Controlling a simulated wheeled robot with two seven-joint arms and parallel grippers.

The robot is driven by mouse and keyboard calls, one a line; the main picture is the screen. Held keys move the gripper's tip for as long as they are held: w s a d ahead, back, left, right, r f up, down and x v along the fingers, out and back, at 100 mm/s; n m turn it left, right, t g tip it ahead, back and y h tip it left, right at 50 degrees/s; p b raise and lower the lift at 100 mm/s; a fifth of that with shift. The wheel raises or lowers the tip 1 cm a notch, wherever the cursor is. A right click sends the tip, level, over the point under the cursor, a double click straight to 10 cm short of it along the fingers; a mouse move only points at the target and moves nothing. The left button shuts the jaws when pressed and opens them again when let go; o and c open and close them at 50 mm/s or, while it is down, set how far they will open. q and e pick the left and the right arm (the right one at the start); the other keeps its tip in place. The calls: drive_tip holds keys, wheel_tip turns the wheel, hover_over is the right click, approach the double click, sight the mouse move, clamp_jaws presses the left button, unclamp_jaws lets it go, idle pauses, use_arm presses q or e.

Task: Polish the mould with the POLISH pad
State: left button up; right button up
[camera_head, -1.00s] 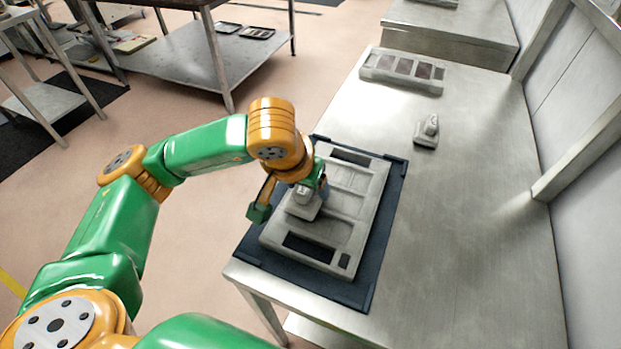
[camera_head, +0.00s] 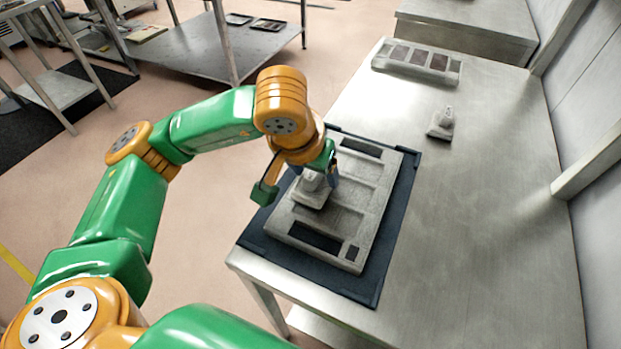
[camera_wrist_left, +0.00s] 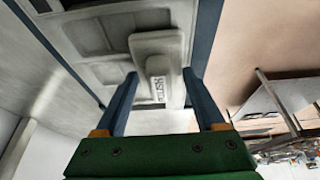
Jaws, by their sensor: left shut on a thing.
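The mould (camera_head: 365,225) is a grey rectangular block with several shallow recesses, lying on a dark blue mat (camera_head: 398,240) on the steel table. The POLISH pad (camera_head: 312,190) is a grey pad with a raised handle. It sits on the left side of the mould in the head view. My left gripper (camera_head: 322,178) is shut on the pad's handle from above. In the left wrist view the handle (camera_wrist_left: 160,66) shows between the two blue fingers, with partly readable lettering on it. My right gripper is not in view.
A second grey pad (camera_head: 441,123) stands on the table (camera_head: 480,210) right of the mould. A grey tray (camera_head: 418,61) with several dark compartments lies at the back. The table's right side is clear, bounded by a wall. A shelved bench (camera_head: 190,50) stands at the back left.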

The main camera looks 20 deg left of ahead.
sight(307, 189)
use_arm(q)
drive_tip(key=shift+w+f+b, duration=0.1)
drive_tip(key=shift+w+b, duration=0.2)
drive_tip(key=shift+w, duration=1.8)
drive_tip(key=shift+w+d, duration=0.1)
drive_tip(key=shift+w, duration=0.65)
drive_tip(key=shift+w+p, duration=0.45)
drive_tip(key=shift+w, duration=1.15)
drive_tip(key=shift+s+f+b, duration=0.15)
drive_tip(key=shift+s+b, duration=0.3)
drive_tip(key=shift+s, duration=0.4)
drive_tip(key=shift+s+b, duration=0.75)
drive_tip(key=shift+s, duration=1.5)
drive_tip(key=shift+s+b, duration=0.65)
drive_tip(key=shift+s, duration=0.9)
drive_tip(key=shift+s+b, duration=0.55)
drive_tip(key=shift+s, duration=0.1)
drive_tip(key=shift+s+a+r, duration=0.2)
drive_tip(key=shift+s, duration=0.6)
